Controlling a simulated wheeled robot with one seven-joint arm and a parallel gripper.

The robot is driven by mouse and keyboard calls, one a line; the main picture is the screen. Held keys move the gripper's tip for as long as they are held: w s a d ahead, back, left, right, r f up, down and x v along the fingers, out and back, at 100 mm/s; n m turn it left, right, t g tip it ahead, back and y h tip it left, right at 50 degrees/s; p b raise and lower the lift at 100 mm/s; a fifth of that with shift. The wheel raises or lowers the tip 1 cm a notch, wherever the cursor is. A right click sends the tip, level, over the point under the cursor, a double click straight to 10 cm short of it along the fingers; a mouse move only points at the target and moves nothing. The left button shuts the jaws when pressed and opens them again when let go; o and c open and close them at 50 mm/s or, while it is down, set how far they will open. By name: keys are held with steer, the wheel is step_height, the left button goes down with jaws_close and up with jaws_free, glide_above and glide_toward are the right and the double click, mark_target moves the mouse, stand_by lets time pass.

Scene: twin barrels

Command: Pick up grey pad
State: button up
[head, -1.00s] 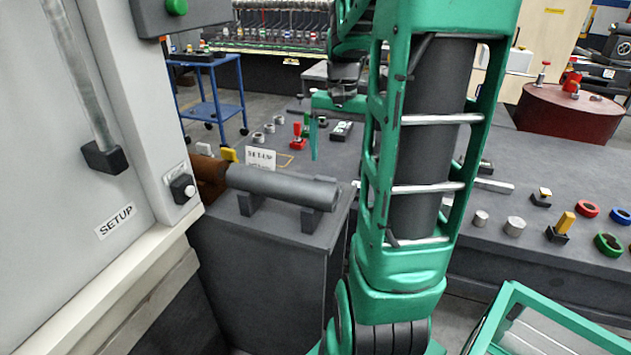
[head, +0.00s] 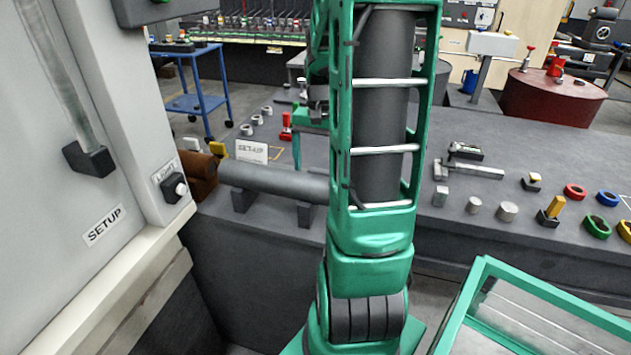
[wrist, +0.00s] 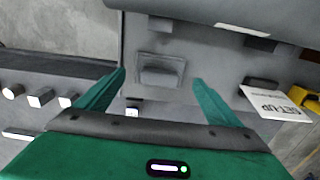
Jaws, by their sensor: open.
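A small grey block (wrist: 161,74), which looks like the grey pad, sits in a shallow square holder on the dark grey bench in the wrist view. My gripper (wrist: 160,78) is open, with its two green fingers apart on either side of the block in the picture. Nothing is between the fingers in their grip. I cannot tell the height of the fingertips above the block. In the head view, one green finger of my gripper (head: 296,152) points down over the bench behind the barrel. The pad cannot be made out there; my arm may hide it.
A grey barrel (head: 270,179) lies on cradles in front of the gripper and crosses the top of the wrist view. A SET-UP card (head: 252,152) stands beside it. A red-handled item (head: 287,127) is close behind. A white cabinet (head: 75,230) is at left.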

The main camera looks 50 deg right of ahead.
mark_target(320, 169)
steer(key=shift+f, duration=1.4)
steer(key=shift+c, duration=0.7)
steer(key=c, duration=0.9)
step_height(320, 169, up, 10)
steer(key=shift+r, duration=0.1)
